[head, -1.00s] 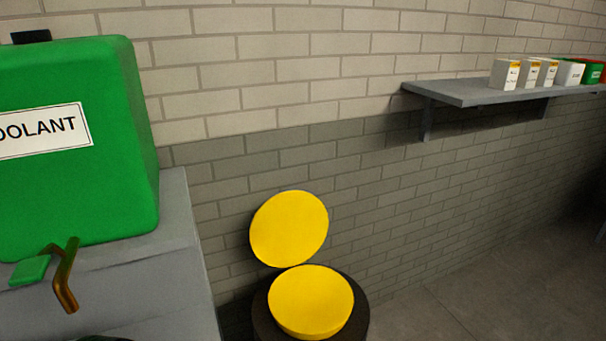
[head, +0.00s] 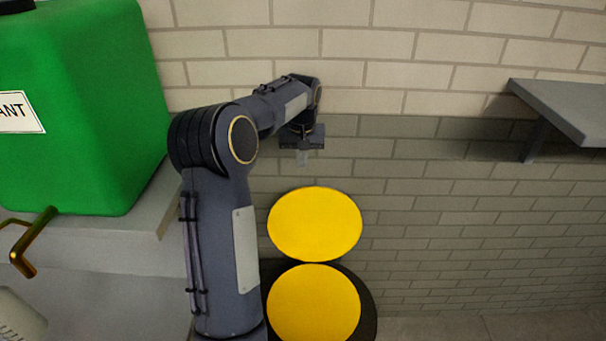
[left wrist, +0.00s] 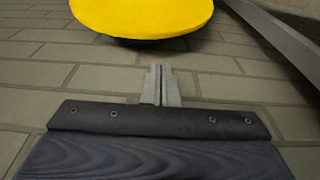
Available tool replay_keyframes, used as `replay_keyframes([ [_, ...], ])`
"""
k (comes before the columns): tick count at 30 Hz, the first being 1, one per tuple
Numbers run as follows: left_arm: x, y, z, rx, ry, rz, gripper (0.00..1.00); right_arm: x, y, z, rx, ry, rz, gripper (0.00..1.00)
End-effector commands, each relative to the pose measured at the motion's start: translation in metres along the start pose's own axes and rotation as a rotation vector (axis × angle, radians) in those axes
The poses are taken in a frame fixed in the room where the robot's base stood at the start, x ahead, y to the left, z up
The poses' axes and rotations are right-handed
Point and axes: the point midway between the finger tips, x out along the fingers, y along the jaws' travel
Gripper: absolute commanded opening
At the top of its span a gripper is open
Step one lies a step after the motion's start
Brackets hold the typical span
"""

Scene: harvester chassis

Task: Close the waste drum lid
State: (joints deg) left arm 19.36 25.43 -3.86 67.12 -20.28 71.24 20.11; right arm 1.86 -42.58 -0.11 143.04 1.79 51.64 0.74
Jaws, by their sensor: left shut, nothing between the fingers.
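The waste drum's yellow lid (head: 314,222) stands raised and tilted back at the wall side of the drum. The drum (head: 368,300) is dark, with a round yellow top (head: 313,303) below the lid. My left gripper (head: 303,158) is above the lid, close to the brick wall, pointing down, shut and empty. In the left wrist view the gripper fingers (left wrist: 161,85) are together, and the yellow lid (left wrist: 145,15) is at the top, apart from them. My right gripper is not in view.
A green coolant container (head: 85,110) stands on a grey bench (head: 110,240) at the left, with a brass tap (head: 32,243) in front. A grey shelf (head: 565,108) juts from the wall at the right. The wall right of the drum is clear.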

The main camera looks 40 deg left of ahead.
Motion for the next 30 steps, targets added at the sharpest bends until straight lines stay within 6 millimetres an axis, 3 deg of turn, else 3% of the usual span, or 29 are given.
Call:
replay_keyframes([
  [16,0.085,0.000,0.000,0.001,-0.002,-0.001,0.00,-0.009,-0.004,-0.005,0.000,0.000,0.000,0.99],
  [21,0.096,0.000,0.000,0.000,0.000,0.000,0.00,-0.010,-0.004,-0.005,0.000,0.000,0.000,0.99],
  [30,0.098,0.000,0.000,0.001,0.000,0.000,0.00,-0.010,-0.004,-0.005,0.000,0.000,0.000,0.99],
])
